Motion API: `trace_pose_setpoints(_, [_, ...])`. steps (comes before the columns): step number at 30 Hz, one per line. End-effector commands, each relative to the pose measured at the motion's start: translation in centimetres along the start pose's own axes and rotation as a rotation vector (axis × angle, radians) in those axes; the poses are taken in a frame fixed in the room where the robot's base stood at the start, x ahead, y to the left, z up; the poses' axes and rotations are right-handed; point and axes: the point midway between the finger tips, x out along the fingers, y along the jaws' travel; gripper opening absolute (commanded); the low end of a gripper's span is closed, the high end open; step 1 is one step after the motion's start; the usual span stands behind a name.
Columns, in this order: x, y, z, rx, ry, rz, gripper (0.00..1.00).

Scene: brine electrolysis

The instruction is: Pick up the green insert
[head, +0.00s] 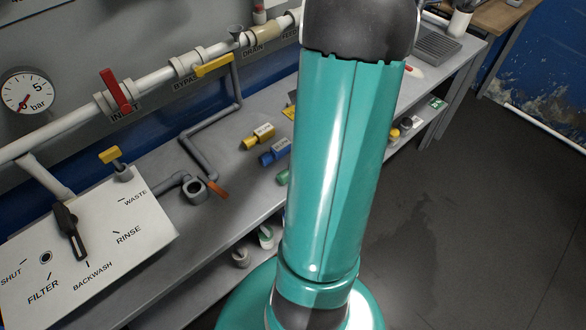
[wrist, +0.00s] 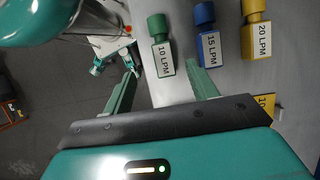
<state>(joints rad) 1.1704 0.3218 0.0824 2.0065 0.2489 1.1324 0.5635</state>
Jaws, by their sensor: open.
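The green insert (wrist: 158,28) lies on the grey bench, with a white label reading 10 LPM. In the wrist view it is at the top, ahead of my gripper, its labelled end in line with the gap between the fingers. In the head view only a sliver of the green insert (head: 282,178) shows beside my teal arm, which hides the rest. My gripper (wrist: 164,71) is open, with green fingers spread either side of that gap and nothing held. The head view does not show the gripper.
A blue 15 LPM insert (wrist: 205,16) lies close right of the green one, and a yellow 20 LPM insert (wrist: 254,8) lies beyond it. White pipes with a red-handled valve (head: 116,90) run along the wall. A white valve panel (head: 110,225) stands at left.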

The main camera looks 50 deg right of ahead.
Motion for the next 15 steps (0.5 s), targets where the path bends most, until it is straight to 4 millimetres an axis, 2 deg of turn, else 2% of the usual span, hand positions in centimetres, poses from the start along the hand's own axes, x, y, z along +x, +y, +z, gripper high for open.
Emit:
trace_pose_setpoints(3, [2.5,0.1,-0.1,0.001,-0.004,0.003,0.58])
trace_pose_setpoints(6, [4.0,0.0,-0.1,0.0,-0.002,0.001,0.58])
trace_pose_setpoints(15, [6.8,-0.1,0.1,-0.001,-0.002,0.001,0.58])
